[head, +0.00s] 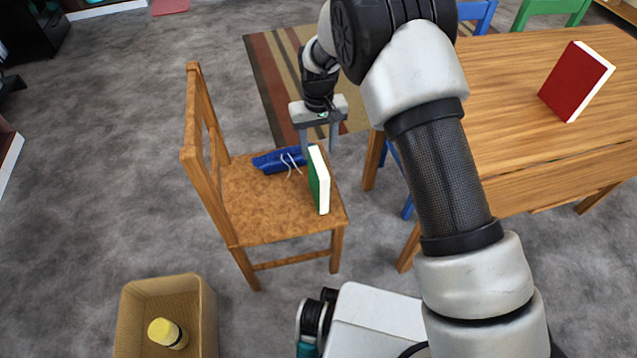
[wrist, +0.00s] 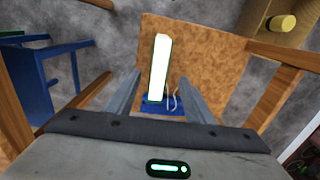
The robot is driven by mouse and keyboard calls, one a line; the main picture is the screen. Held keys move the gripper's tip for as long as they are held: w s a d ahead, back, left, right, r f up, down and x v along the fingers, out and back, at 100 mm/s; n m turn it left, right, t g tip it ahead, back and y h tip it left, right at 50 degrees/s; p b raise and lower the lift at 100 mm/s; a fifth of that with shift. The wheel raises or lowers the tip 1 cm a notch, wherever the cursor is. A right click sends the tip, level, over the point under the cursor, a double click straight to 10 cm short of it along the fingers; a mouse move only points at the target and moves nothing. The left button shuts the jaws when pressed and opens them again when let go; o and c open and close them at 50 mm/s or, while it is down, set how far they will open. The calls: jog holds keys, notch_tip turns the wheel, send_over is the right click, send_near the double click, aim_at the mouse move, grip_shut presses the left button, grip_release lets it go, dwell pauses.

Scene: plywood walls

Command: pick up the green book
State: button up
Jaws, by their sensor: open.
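The green book (head: 319,180) stands upright on the seat of a wooden chair (head: 262,215), near the seat's right edge, with its white page edges showing. My gripper (head: 319,150) is open above the far end of the book. In the wrist view the book (wrist: 160,68) shows as a white strip with thin green edges. It lies between the lines of my open gripper's two fingers (wrist: 158,88), nearer the left one. I cannot tell whether a finger touches it.
A blue item with white cords (head: 279,161) lies on the seat beside the book. A wooden table (head: 530,100) with a red book (head: 577,82) stands to the right. A bin (head: 207,315) holding a yellow-topped object (head: 167,333) is at the front left.

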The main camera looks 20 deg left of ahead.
aim_at(318, 161)
jog(key=f, duration=0.3)
jog(key=f+b, duration=0.1)
jog(key=f, duration=0.2)
jog(key=f+b, duration=0.1)
jog(key=f, duration=0.2)
jog(key=shift+w+a, duration=0.15)
jog(key=shift+w, duration=0.2)
grip_shut()
jog(key=shift+r, duration=0.1)
